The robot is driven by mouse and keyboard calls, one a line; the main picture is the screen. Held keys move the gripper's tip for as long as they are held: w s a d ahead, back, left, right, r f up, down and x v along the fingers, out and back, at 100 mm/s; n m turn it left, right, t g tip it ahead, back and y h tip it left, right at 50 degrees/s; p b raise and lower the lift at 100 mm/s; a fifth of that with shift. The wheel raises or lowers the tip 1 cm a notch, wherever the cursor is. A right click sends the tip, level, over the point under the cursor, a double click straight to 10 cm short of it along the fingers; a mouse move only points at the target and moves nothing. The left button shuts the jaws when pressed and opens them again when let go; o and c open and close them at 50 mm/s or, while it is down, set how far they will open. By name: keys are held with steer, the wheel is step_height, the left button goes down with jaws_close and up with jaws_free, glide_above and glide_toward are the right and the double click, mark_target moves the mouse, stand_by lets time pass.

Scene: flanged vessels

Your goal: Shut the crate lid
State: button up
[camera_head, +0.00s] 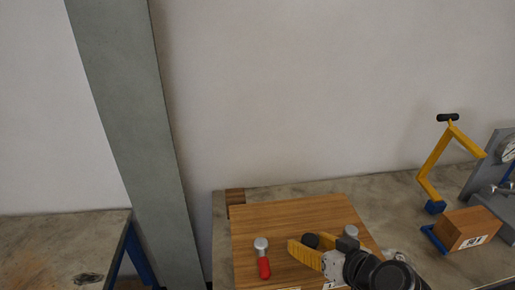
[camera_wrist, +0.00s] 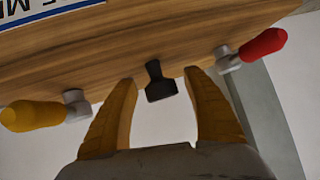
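A wooden panel (camera_head: 285,215), seemingly the crate's lid or top, stands at the bench's left end in the head view; whether it is raised or flat I cannot tell. In the wrist view, its wooden face (camera_wrist: 210,30) fills the upper part and carries a black tab (camera_wrist: 160,83), a yellow handle (camera_wrist: 35,115) and a red handle (camera_wrist: 263,45). The red handle is also in the head view (camera_head: 264,267). My gripper (camera_head: 297,248) is open, its yellow fingertips (camera_wrist: 161,80) either side of the tab, with no clear contact. The crate's inside is hidden.
A yellow bent arm with a blue base (camera_head: 430,172), a small wooden block (camera_head: 467,229) and a grey gauge unit (camera_head: 490,180) stand to the right on the bench (camera_head: 385,190).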

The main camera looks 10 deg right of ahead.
steer(key=shift+s+d+r, duration=0.1)
steer(key=shift+s, duration=0.05)
steer(key=shift+v, duration=3.6)
steer(key=shift+a+f+g, duration=0.6)
steer(key=shift+a+g, duration=0.15)
steer(key=shift+g, duration=0.15)
steer(key=shift+s+a+f+g+h, duration=0.1)
steer(key=shift+a+f+g+h, duration=0.1)
steer(key=shift+g+h, duration=0.3)
steer(key=shift+a+r+m+g+h, duration=0.1)
steer(key=shift+r+m+g+h, duration=0.1)
steer(key=shift+m+g+h, duration=0.2)
steer(key=shift+w+r+h, duration=0.25)
steer(key=shift+r+h, duration=0.05)
steer(key=shift+r, duration=0.05)
steer(key=shift+w+r+m+h+b, duration=0.15)
steer(key=shift+r+h, duration=0.15)
steer(key=shift+r, duration=0.1)
steer(key=shift+w+r+m+h+b, duration=0.2)
steer(key=shift+r+h, duration=0.1)
steer(key=shift+r, duration=0.15)
